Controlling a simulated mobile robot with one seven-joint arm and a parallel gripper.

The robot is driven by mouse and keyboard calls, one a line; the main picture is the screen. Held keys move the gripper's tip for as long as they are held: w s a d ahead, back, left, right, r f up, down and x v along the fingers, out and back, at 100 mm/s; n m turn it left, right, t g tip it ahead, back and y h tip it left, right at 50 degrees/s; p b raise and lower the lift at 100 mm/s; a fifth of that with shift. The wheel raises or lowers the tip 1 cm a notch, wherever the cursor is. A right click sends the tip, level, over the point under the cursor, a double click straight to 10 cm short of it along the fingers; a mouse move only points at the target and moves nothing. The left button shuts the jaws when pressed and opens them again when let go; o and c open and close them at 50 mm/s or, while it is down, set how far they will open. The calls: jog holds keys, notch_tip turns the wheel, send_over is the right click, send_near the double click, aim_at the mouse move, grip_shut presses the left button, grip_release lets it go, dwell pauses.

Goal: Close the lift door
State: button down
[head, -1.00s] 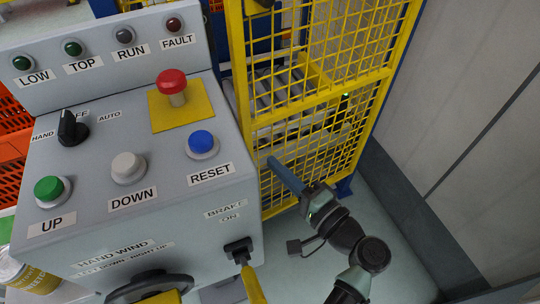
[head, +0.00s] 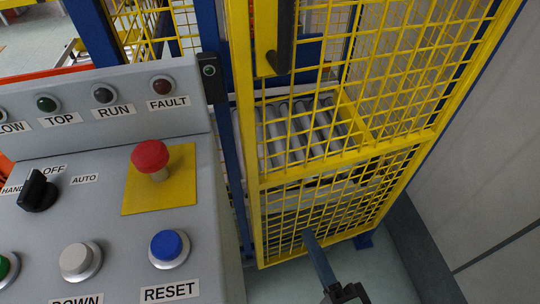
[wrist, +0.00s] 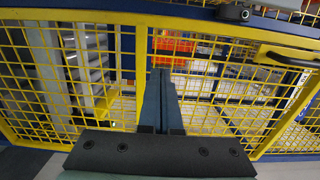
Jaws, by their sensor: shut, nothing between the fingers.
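The lift door (head: 350,160) is a yellow frame with yellow mesh, standing upright right of the control box in the head view. Its black handle (head: 281,52) is on the left upright of the frame. A narrow strip shows between that upright and the blue post (head: 228,140); I cannot tell how far the door stands from shut. My gripper (head: 309,236) is shut and empty, its blue fingers by the lower mesh. In the wrist view the shut fingers (wrist: 161,74) point at yellow mesh, with a handle (wrist: 288,58) at upper right. Contact cannot be told.
The grey control box (head: 110,225) fills the lower left, with a red emergency button (head: 150,157) and a blue reset button (head: 169,246). A small black device (head: 210,76) sits on the blue post. Rollers (head: 300,130) lie behind the mesh. A grey wall (head: 490,150) stands at right.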

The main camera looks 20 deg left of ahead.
send_near(278, 167)
jog(key=p+x, duration=0.1)
jog(key=x, duration=0.4)
jog(key=shift+w+a+r, duration=0.1)
jog(key=shift+w+a, duration=0.05)
jog(key=shift+a, duration=0.05)
jog(key=shift+w+a, duration=0.45)
jog(key=shift+w, duration=0.1)
